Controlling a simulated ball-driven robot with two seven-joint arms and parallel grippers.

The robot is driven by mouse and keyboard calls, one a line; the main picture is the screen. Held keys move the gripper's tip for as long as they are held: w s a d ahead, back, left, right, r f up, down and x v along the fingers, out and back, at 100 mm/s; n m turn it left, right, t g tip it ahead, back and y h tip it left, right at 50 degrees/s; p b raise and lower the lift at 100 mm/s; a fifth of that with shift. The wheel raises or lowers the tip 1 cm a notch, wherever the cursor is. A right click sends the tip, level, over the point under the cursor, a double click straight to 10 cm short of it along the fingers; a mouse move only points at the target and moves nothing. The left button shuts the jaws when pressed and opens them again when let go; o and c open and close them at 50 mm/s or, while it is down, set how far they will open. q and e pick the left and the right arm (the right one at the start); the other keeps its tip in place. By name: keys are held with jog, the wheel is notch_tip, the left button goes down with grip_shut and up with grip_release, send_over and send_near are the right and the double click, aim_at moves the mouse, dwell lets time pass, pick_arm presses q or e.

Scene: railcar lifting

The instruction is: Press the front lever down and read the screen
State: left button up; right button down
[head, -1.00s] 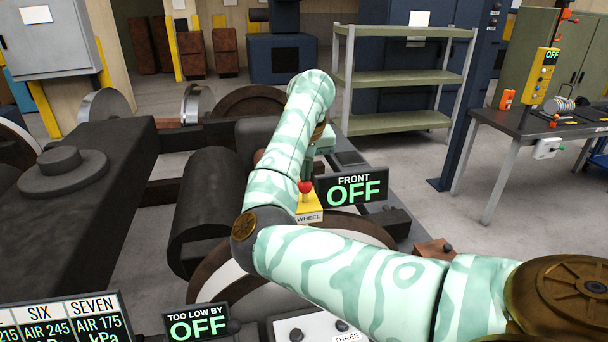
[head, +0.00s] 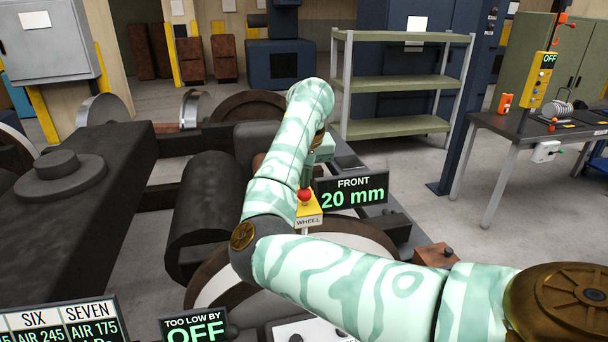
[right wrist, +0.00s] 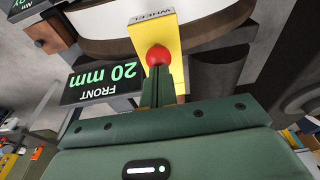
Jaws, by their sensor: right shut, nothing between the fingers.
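The front screen (head: 352,192) reads FRONT 20 mm in green. In the right wrist view it shows upside down (right wrist: 103,82). Beside it is a lever with a red ball knob (head: 305,195) on a yellow block (head: 309,213) marked WHEEL. My right gripper (right wrist: 158,78) is shut with nothing in it. Its fingertips are at the red knob (right wrist: 158,55), seemingly touching it. In the head view my right arm hides most of the gripper. My left gripper is not in view.
A second screen (head: 194,328) reads TOO LOW BY OFF. A panel (head: 60,318) with AIR figures is at the bottom left. Dark railcar frame parts and a wheel lie around the lever. A table (head: 540,135) with a yellow OFF device stands at the right. Open floor lies between.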

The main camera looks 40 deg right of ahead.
jog(key=shift+r, duration=0.1)
notch_tip(320, 180, up, 7)
jog(key=p, duration=0.3)
jog(key=shift+p, duration=0.35)
dwell(0.5)
